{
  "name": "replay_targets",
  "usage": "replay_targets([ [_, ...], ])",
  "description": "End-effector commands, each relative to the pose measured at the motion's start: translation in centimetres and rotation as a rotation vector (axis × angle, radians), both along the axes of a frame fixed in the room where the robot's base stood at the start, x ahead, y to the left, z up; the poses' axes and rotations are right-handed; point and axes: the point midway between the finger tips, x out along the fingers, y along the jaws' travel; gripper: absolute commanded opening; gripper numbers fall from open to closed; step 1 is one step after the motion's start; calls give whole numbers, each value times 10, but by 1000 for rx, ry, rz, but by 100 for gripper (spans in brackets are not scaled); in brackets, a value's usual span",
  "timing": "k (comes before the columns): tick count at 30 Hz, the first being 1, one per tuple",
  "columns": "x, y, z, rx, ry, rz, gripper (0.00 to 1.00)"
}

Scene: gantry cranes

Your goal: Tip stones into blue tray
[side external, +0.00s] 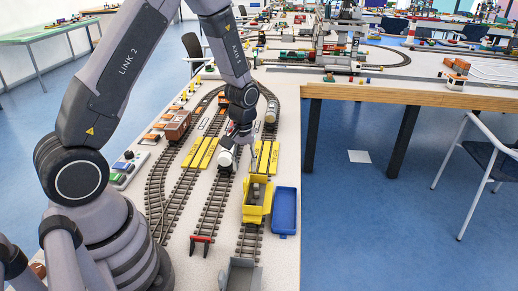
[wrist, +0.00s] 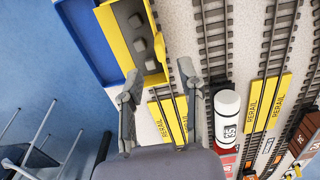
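A yellow tipper wagon (side external: 256,196) stands on the rightmost straight track. Several grey stones (wrist: 141,47) lie in its tub (wrist: 166,62) in the wrist view. The blue tray (side external: 285,211) lies right beside the wagon on the table. In the wrist view the tray (wrist: 85,45) is at upper left, next to the tub. My gripper (side external: 243,140) is above the tracks, behind the wagon in the side view. In the wrist view my gripper (wrist: 161,92) has its fingers wide apart with nothing held between them. The wagon's lower frame is largely hidden in the wrist view.
A white tank wagon (wrist: 227,118) stands on the neighbouring track, close to my gripper. Yellow rerail plates (side external: 264,158) lie across the tracks. A grey open wagon (side external: 240,275) is at the near end. The table's right edge runs close past the tray.

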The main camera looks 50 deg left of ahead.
Motion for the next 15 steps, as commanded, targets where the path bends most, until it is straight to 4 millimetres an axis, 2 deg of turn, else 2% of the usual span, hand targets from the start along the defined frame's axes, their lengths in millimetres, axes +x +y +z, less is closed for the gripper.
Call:
replay_targets([
  [1, -1, 0, -12, -1, 6, 0, 37],
  [6, -1, 0, -41, -1, 5, -1, 37],
  [10, -1, 0, -54, -1, 2, -1, 37],
  [15, 0, 0, -60, 0, 0, -1, 37],
])
